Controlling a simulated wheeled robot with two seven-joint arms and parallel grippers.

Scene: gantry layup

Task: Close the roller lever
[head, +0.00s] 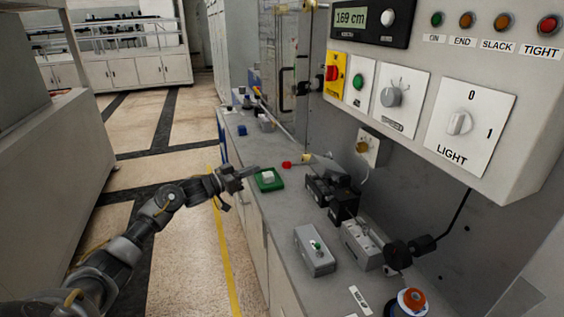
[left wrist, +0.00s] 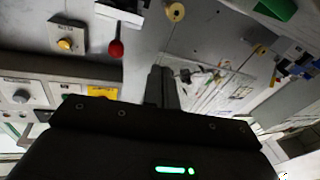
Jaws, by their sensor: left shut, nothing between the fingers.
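A lever with a red ball knob (head: 287,164) sticks out to the left above the far part of the grey bench; I take it for the roller lever. In the left wrist view its red knob (left wrist: 116,48) hangs on a dark rod from a pale block. My left gripper (head: 254,169) is shut and empty, just left of the knob and apart from it, by a green pad with a white block (head: 268,180). In the left wrist view its fingers (left wrist: 162,85) are together, to the right of the knob. My right gripper is not in view.
Black clamp-like devices (head: 333,193), a grey box with a green button (head: 315,249) and a grey connector block (head: 361,244) stand on the bench (head: 283,225). A control panel (head: 445,95) overhangs it on the right. The aisle floor on the left is clear.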

